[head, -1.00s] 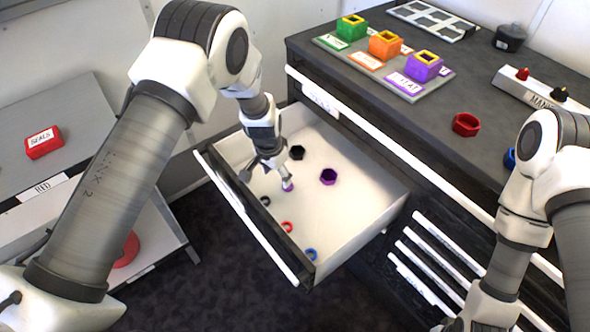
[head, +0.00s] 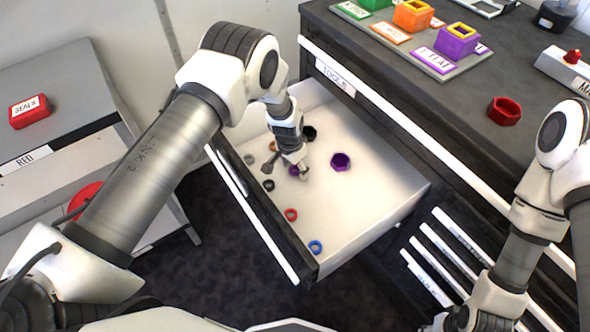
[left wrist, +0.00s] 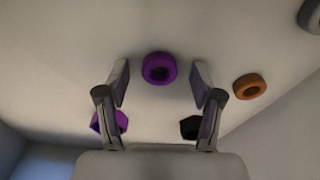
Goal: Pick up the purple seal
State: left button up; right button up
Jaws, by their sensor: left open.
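The purple seal (head: 294,171) is a small ring lying on the floor of the open white drawer (head: 380,198). In the head view my left gripper (head: 287,171) is over it and partly hides it. In the left wrist view the purple seal (left wrist: 159,68) lies between the fingertips of my open left gripper (left wrist: 160,80), slightly beyond them, with a gap on both sides. Whether the fingertips are at its height I cannot tell. My right arm shows at the right of the head view, but its gripper cannot be made out.
A purple hexagonal part (head: 341,162) and a black hexagonal part (head: 309,132) lie close by in the drawer. An orange ring (left wrist: 249,86), a red ring (head: 291,214) and a blue ring (head: 315,247) lie there too. Drawer walls surround the gripper. The cabinet top (head: 455,95) is behind.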

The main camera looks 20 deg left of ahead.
pick_arm(q)
jog(key=shift+r, duration=0.1)
jog(key=c, duration=0.9)
